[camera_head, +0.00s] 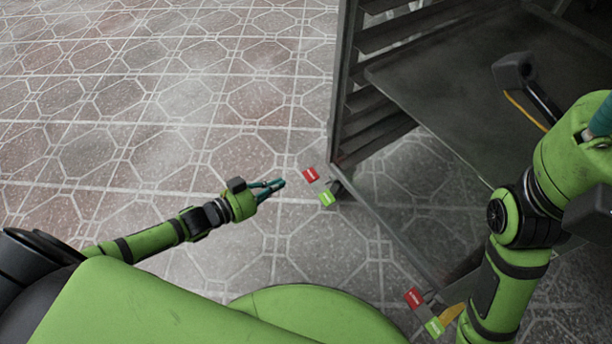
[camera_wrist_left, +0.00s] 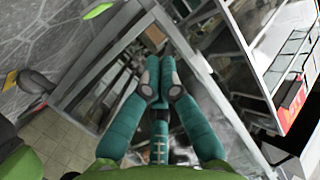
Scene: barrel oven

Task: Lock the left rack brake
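The rack's left brake shows in the head view as a red tab (camera_head: 310,175) and a green tab (camera_head: 327,198) at the foot of the rack's near left corner, close to the floor. My left gripper (camera_head: 281,184) is to the left of these tabs, pointing toward them, with a small gap in the picture. Its teal fingers (camera_wrist_left: 160,82) have their tips together in the left wrist view, with nothing seen between them. My right arm stands at the right; a teal part (camera_head: 600,118) shows at the picture's edge, and its fingertips are not clear.
The metal rack (camera_head: 345,90) has slatted sides and a dark tray (camera_head: 460,80). A second pair of tabs, red (camera_head: 414,298) and green (camera_head: 434,327), is at its lower right foot, near my right arm. The tiled floor (camera_head: 160,110) left of the rack is clear.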

